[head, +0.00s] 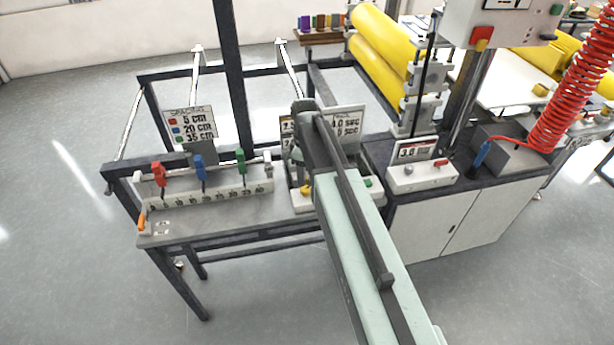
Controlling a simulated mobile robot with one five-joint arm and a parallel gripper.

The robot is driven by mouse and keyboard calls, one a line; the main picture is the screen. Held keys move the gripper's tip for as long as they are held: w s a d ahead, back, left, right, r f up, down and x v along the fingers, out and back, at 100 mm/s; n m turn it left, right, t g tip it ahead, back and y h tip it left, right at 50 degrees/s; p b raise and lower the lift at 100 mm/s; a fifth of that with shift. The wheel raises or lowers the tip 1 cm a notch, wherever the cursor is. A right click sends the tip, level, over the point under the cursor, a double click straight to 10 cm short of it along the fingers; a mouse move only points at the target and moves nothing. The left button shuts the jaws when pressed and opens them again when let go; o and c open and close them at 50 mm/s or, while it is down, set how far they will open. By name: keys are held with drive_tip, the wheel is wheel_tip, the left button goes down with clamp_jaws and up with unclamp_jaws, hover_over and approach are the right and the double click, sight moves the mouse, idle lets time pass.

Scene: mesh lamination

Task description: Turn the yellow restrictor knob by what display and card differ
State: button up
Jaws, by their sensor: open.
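A small yellow knob (306,190) sits on a white control box (303,204) on the bench. The box is partly covered by my arm, and a green button (368,183) shows at its right. A card (349,122) stands behind; its visible lines end in "4.0 sec" and "5 sec", the rest hidden by my arm. A display (416,150) on a separate white box to the right seems to read 3.8, too small to be sure. My gripper (298,168) hangs open above the control box, close to the yellow knob; its fingertips are mostly hidden, so contact cannot be told.
A spacing card (194,124) stands at left behind a ruled rail with red (158,174), blue (199,174) and green (240,162) clamps. A dark upright post (233,80) rises left of my gripper. Yellow rollers (380,50) and a red coiled hose (570,90) are at right.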

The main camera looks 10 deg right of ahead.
sight(306, 189)
drive_tip(key=shift+w+r, duration=0.15)
drive_tip(key=shift+w, duration=0.1)
wheel_tip(306, 189, down, 8)
drive_tip(key=b, duration=0.8)
drive_tip(key=shift+s, duration=0.1)
clamp_jaws()
drive_tip(key=shift+d, duration=0.2)
drive_tip(key=shift+a, duration=0.1)
